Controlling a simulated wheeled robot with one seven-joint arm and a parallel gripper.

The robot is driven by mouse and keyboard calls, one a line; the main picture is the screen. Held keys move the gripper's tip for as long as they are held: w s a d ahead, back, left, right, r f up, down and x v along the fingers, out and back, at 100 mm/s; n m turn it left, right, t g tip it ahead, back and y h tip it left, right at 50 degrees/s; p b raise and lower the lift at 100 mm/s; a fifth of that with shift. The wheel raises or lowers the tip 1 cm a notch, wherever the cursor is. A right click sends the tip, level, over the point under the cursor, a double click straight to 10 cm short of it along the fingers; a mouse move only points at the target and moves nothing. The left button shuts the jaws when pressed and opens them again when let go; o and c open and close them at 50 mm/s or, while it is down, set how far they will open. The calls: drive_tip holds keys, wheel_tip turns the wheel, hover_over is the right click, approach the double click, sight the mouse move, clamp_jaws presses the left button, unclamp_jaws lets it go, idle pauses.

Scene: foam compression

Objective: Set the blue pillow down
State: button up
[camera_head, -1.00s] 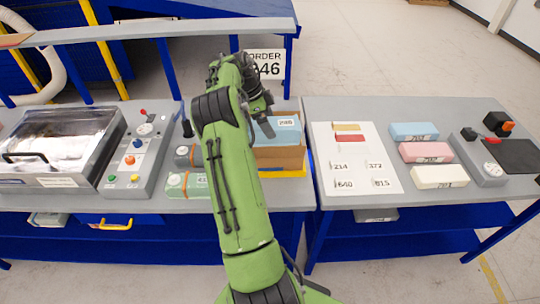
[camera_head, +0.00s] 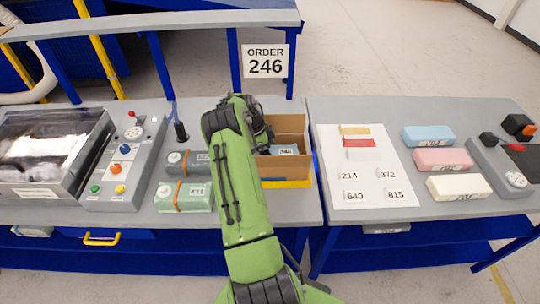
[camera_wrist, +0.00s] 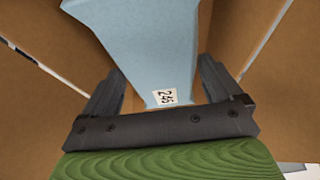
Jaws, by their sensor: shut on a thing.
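The blue pillow (camera_head: 283,150), with a small white number label, is inside the open cardboard box (camera_head: 287,183) in the head view. In the wrist view the pillow (camera_wrist: 150,45) lies between the two dark fingers of my gripper (camera_wrist: 158,88), which is shut on it. Brown box walls stand on both sides of the gripper. In the head view my green arm reaches over the table, and my fingers are largely hidden behind it. I cannot tell whether the pillow touches the box floor.
An order sign (camera_head: 265,61) reads 246. Left of the box are a grey strapped bundle (camera_head: 196,162), a green strapped bundle (camera_head: 182,197) and a control panel (camera_head: 122,165). Blue, pink and white blocks (camera_head: 427,135) lie on the right table beside a white sheet (camera_head: 362,205).

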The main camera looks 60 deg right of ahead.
wheel_tip(320, 180, down, 3)
drive_tip(key=shift+r, duration=0.2)
drive_tip(key=o, duration=0.8)
drive_tip(key=b+v, duration=0.1)
drive_tip(key=v, duration=1.1)
drive_tip(key=shift+r, duration=0.15)
